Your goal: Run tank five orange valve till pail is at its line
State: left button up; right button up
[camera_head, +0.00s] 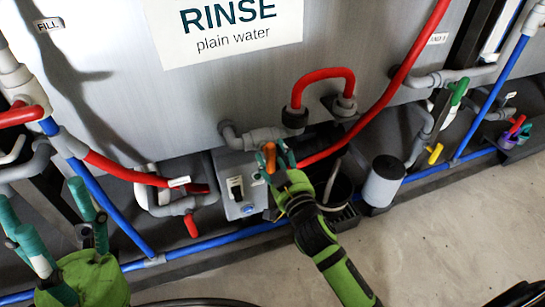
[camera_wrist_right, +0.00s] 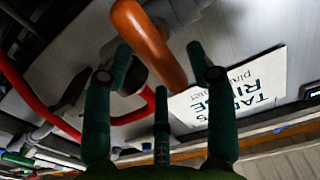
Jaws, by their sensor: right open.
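The orange valve handle (camera_head: 269,157) sits on a grey pipe at the front of the tank (camera_head: 110,55), whose sign reads RINSE plain water. My right gripper (camera_head: 280,158) is open at the handle. In the right wrist view the handle (camera_wrist_right: 150,40) is large and lies between the spread fingers (camera_wrist_right: 160,85); contact cannot be told. A dark pail (camera_head: 338,192) stands just right of the valve, partly hidden by my right arm. Its line and water level cannot be made out. My left gripper (camera_head: 58,228) has its fingers spread, empty, at the lower left.
A grey box with a switch (camera_head: 235,186) stands left of the valve. A grey cylinder (camera_head: 384,182) stands right of the pail. Red hoses (camera_head: 400,80) and blue pipes (camera_head: 110,215) cross the tank front. Other valves have red (camera_head: 191,226) and yellow (camera_head: 435,153) handles. The floor (camera_head: 460,230) is clear.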

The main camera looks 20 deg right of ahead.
jog(key=shift+w, duration=0.8)
jog(key=shift+a, duration=0.1)
grip_shut()
